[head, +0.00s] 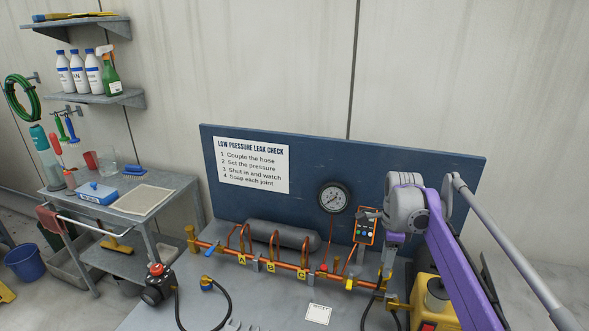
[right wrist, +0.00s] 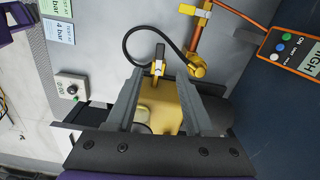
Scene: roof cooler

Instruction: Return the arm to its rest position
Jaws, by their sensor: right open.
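My right arm (head: 440,240) comes in from the lower right of the head view and bends down at a grey wrist joint. My right gripper (head: 386,268) points down over the right part of the bench, in front of the blue board. In the right wrist view its two grey fingers (right wrist: 161,74) stand apart with no object seen gripped. A yellow body (right wrist: 160,105) shows between and behind the fingers; I cannot tell how far below them it is. It looks like the yellow unit (head: 430,290) beside my arm in the head view. My left gripper is not in view.
A copper pipe rig (head: 290,266) with valves runs along the bench below a pressure gauge (head: 333,198). An orange control box (head: 364,232) is close to my right gripper. Black hoses (head: 222,298) lie on the bench. A side table (head: 120,210) and shelves stand left. Open wall is above the board.

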